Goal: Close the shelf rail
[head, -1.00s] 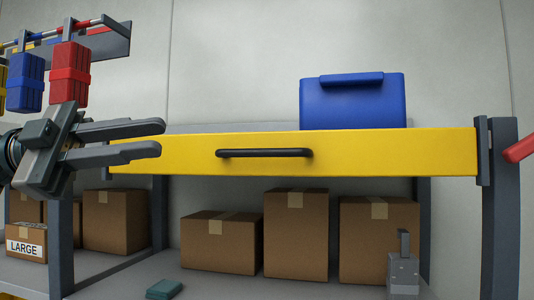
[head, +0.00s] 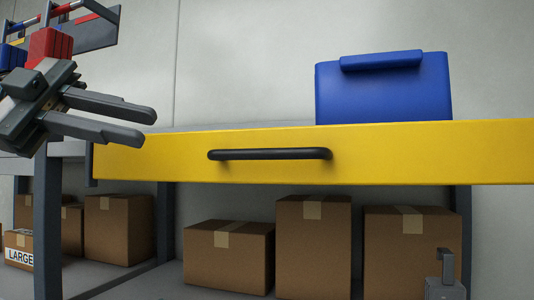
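The shelf rail is a wide yellow front panel (head: 400,158) with a black bar handle (head: 270,154). It spans the shelf from left of centre to the right edge of the head view. My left gripper (head: 148,126) is at the upper left, its two grey fingers apart with nothing between them. The fingertips point right, left of the handle and a little above it, and do not touch it. How far the panel stands out from the frame is hard to tell.
A blue case (head: 383,90) stands behind the yellow panel. Several cardboard boxes (head: 230,252) sit on the lower shelf. A grey shelf post (head: 48,230) stands at left. Red and blue items (head: 50,45) hang at upper left.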

